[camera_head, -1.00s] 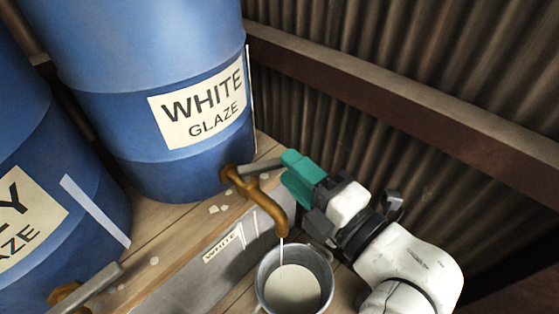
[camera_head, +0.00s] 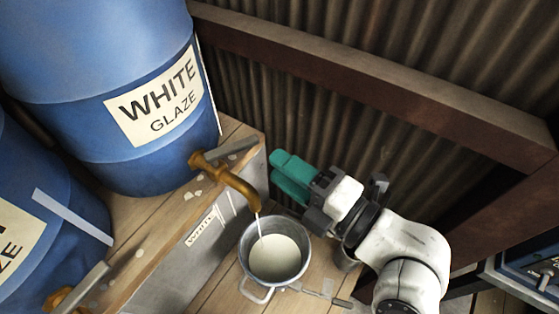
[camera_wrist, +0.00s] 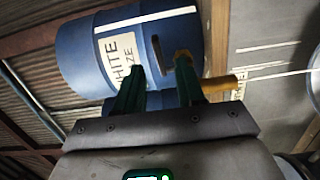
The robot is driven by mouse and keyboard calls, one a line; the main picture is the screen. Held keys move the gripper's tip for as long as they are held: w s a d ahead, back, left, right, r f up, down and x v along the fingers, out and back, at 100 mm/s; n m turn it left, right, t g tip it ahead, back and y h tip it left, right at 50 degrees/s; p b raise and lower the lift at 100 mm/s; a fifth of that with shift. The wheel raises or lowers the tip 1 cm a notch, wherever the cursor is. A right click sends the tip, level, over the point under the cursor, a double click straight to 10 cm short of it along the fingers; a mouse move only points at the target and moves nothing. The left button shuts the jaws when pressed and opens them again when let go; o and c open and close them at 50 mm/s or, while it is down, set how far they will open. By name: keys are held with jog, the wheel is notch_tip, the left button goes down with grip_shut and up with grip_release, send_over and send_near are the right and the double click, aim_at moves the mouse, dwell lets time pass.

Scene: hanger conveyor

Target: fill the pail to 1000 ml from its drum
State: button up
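The pail (camera_head: 247,262) stands on planks under the brass tap (camera_head: 236,182) of the blue drum (camera_head: 130,165) labelled WHITE GLAZE. A thin white stream (camera_head: 259,226) runs from the spout into the pail, which holds white glaze (camera_head: 275,258). I cannot read a level in ml. The tap's grey lever (camera_head: 238,148) points right, toward the wall. My gripper (camera_head: 274,170), with teal fingers, is just right of the lever's end and apart from it. In the wrist view, my gripper (camera_wrist: 160,82) has its fingers apart with nothing held; the tap (camera_wrist: 220,84) shows behind the right finger.
Another blue drum (camera_head: 75,215) stands at left with its own tap (camera_head: 62,296). A wooden shelf (camera_head: 165,225) holds the drums. A corrugated wall (camera_head: 300,90) with a brown beam (camera_head: 400,80) is close behind my gripper. A dark panel (camera_head: 530,265) is at lower right.

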aim_at(240, 141)
jog(key=w+n+g+y, duration=0.1)
jog(key=w+n+g, duration=0.1)
jog(key=w+a+n+g+y, duration=0.1)
jog(key=w+g+y, duration=0.1)
jog(key=g, duration=0.1)
jog(key=shift+a+r+n+y+b, duration=0.1)
jog(key=shift+a+n+y+b, duration=0.05)
jog(key=shift+n+y+b, duration=0.2)
jog(key=shift+w+n+g, duration=0.25)
jog(key=shift+w+g, duration=0.05)
jog(key=shift+g, duration=0.1)
jog(key=shift+a+r, duration=0.1)
jog(key=shift+a, duration=0.25)
jog(key=p+x, duration=0.3)
jog(key=x, duration=0.2)
jog(key=shift+w+a, duration=0.1)
jog(key=shift+a, duration=0.25)
jog(key=shift+w+a, duration=0.25)
jog(key=shift+a, duration=0.25)
grip_shut()
